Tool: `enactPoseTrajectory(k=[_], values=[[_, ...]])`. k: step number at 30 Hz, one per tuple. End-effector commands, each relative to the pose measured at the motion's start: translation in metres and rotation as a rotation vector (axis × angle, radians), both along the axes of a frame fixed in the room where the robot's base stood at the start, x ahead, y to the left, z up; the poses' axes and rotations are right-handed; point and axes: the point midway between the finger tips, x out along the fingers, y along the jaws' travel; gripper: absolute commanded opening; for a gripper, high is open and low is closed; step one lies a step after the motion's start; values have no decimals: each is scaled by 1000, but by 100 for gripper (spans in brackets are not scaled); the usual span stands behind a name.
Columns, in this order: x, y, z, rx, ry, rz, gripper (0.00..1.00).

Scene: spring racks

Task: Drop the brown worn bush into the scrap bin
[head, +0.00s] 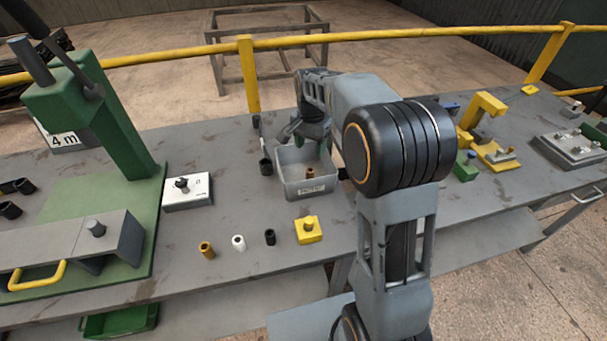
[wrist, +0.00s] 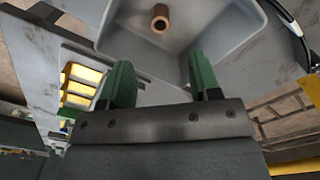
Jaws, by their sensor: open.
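The brown worn bush (head: 309,173) is inside the grey scrap bin (head: 305,190), on its floor. It also shows in the wrist view (wrist: 160,18), with its open end visible, apart from the bin walls (wrist: 237,45). My gripper (wrist: 162,80) is open, its two green fingers spread and empty over the near side of the bin. The bush lies beyond the fingertips and touches neither finger. In the head view, my arm partly hides the gripper, at the bin's back.
A brass bush (head: 206,250), a white bush (head: 238,243) and a black bush (head: 270,237) stand in front, beside a yellow block (head: 308,230). A green press (head: 90,110) is at left; a yellow fixture (head: 487,130) is at right. A yellow rail (head: 400,34) runs behind.

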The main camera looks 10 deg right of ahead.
Motion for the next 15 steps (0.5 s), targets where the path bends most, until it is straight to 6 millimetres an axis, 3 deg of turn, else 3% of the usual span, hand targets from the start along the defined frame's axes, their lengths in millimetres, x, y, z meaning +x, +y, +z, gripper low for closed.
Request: enactPoseTrajectory(k=[6, 15], values=[[1, 0, 48, 0, -4, 0, 57], [0, 0, 96, 0, -3, 0, 57]])
